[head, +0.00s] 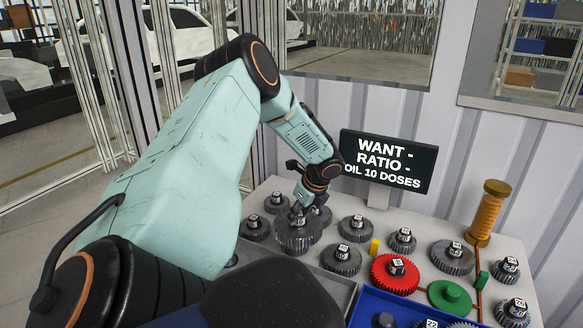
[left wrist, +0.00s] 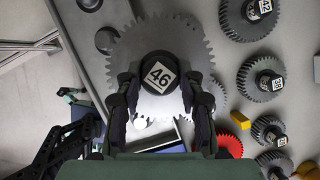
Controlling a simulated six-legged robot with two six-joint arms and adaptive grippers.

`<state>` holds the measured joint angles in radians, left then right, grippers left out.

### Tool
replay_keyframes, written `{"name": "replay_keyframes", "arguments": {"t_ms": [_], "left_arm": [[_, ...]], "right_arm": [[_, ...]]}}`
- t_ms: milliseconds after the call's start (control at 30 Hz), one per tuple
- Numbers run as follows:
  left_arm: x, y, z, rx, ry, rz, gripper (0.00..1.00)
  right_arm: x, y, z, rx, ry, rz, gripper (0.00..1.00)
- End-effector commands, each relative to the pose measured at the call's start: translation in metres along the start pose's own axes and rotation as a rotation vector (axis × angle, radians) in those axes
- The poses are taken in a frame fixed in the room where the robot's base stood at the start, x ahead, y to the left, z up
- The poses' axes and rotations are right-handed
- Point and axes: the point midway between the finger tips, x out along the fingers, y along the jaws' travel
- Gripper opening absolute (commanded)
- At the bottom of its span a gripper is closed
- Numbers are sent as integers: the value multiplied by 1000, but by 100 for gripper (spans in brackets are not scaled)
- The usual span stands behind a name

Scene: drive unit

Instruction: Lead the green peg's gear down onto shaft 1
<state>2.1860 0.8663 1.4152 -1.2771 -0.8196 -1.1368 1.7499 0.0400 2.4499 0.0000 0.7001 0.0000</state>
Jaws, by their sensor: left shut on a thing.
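My left gripper (head: 299,214) is shut on the hub of a large grey gear (head: 297,240) at the back left of the table. In the left wrist view, the gripper's fingers (left wrist: 160,103) stand on both sides of the dark hub of this gear (left wrist: 160,40), labelled 46. I cannot tell whether the gear touches the table or hangs just above it. A green round piece with a knob (head: 449,296) and an upright green block (head: 482,281) are at the right. I cannot make out which part is shaft 1. My right gripper is not in view.
Several labelled grey gears stand around, including one close left (head: 254,228) and one close right (head: 341,260). A red gear (head: 396,273), a yellow block (head: 374,246) and an orange column (head: 487,212) stand right. A blue tray (head: 362,305) is in front, a sign (head: 388,161) behind.

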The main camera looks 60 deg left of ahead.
Motion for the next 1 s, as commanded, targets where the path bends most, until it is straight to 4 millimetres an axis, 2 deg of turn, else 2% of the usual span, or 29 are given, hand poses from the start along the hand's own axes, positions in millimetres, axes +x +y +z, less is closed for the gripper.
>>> {"name": "replay_keyframes", "arguments": {"t_ms": [467, 1000], "left_arm": [[-19, -2, -47, 109, -2, -49, 0], [-40, -3, -99, 231, -4, -100, 0]], "right_arm": [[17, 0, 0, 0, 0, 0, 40], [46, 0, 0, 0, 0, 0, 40]]}}
